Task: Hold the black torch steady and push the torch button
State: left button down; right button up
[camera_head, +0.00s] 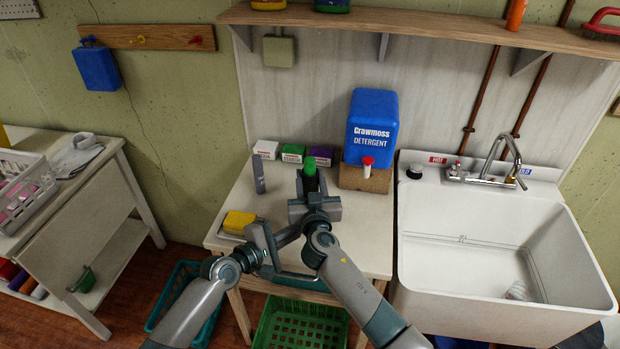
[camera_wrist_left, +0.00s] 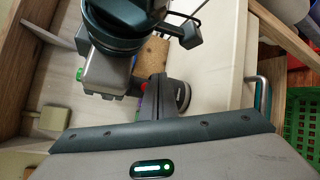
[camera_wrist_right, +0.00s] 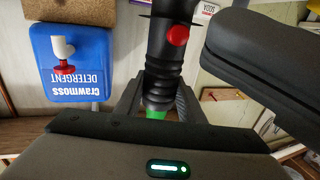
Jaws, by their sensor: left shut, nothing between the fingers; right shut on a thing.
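The black torch (camera_head: 311,183) stands upright with its green end (camera_head: 309,166) on top, above the white table. My right gripper (camera_head: 314,205) is shut on it; in the right wrist view, the ribbed black body (camera_wrist_right: 165,62) shows between the fingers, with the red button (camera_wrist_right: 178,35) on its side. My left gripper (camera_head: 288,237) is shut and empty, to the left of the right gripper in the head view. In the left wrist view its closed fingertips (camera_wrist_left: 158,82) cross in front of the torch, close to a red spot (camera_wrist_left: 143,87). I cannot tell whether they touch.
A blue detergent container (camera_head: 372,122) with a red-and-white tap stands behind the torch. Small boxes (camera_head: 293,153), a slim grey upright thing (camera_head: 259,174) and a yellow sponge (camera_head: 238,222) are on the table. A white sink (camera_head: 480,305) is at right, green and teal crates below.

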pick_arm(q)
jog(key=shift+w+d, duration=0.2)
jog(key=shift+w, duration=0.95)
jog(key=shift+w+d, duration=0.2)
jog(key=shift+w, duration=0.9)
jog(key=shift+w, duration=0.1)
dwell(0.3)
jog(key=shift+w, duration=0.35)
jog(key=shift+s, duration=0.45)
dwell(0.6)
jog(key=s, duration=0.4)
jog(key=s+a, duration=0.1)
jog(key=s, duration=0.1)
dwell(0.4)
